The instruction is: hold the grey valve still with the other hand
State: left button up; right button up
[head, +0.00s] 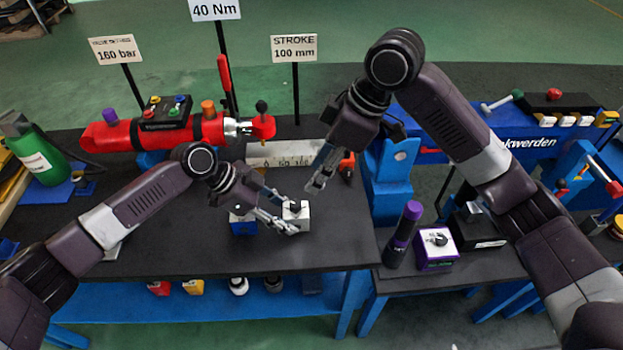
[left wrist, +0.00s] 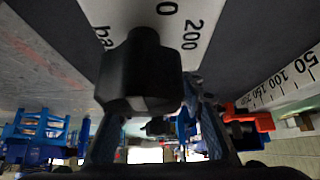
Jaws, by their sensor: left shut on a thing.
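The grey valve (head: 303,216) is a small light grey block with a black knob on top, near the middle of the dark bench in the head view. My left gripper (head: 291,217) reaches it from the left, one finger behind and one in front, and is shut on it. The fingers hide part of the block. My right gripper (head: 316,186) points down above and slightly right of the valve, apart from it; its finger gap is unclear. In the left wrist view a large black shape fills the centre between the fingers, and I cannot tell what it is.
A blue block (head: 242,224) stands just left of the valve. Behind are a white scale (head: 275,154) and a red cylinder (head: 112,135). A blue stand (head: 388,180) rises at right. A purple-capped bottle (head: 403,235) and a purple block (head: 436,248) stand front right.

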pick_arm(q)
jog(key=o, duration=1.5)
jog(key=shift+c, duration=0.2)
